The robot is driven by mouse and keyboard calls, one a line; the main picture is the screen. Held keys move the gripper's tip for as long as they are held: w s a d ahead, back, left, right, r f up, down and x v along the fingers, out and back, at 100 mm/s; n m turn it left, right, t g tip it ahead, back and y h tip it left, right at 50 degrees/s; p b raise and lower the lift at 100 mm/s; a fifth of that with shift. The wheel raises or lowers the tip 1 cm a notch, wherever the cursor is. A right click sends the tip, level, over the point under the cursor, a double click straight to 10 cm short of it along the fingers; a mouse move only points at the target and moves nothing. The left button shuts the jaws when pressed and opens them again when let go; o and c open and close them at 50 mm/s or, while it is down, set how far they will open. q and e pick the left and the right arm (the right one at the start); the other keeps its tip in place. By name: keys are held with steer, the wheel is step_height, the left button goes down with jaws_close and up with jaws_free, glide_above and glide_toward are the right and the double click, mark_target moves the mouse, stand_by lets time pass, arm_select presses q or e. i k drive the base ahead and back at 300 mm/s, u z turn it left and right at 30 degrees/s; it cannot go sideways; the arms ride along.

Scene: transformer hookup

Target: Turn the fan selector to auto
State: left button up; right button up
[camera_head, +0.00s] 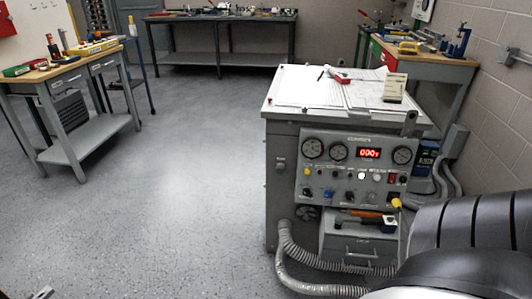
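A grey control cabinet stands right of centre, with an instrument panel (352,172) on its front. The panel has three round dials, a red digital display (369,153) and rows of small knobs and buttons. The fan selector is not clearly told apart from the other knobs; labels are too small to read, so its setting cannot be read. My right arm's dark links fill the lower right corner; its gripper is not seen. A small grey piece at the bottom left edge may be part of my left gripper (43,293); its fingers cannot be made out.
Papers (315,87) and a small beige block (395,87) lie on the cabinet top. A yellow-tipped part (396,203) is at the panel's lower right. A ribbed hose (315,287) runs along the floor. Workbenches stand left, back and right. The floor (190,190) between is clear.

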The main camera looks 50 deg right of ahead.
mark_target(306, 192)
steer(key=z, duration=0.5)
steer(key=i, duration=1.1)
steer(key=z, duration=0.9)
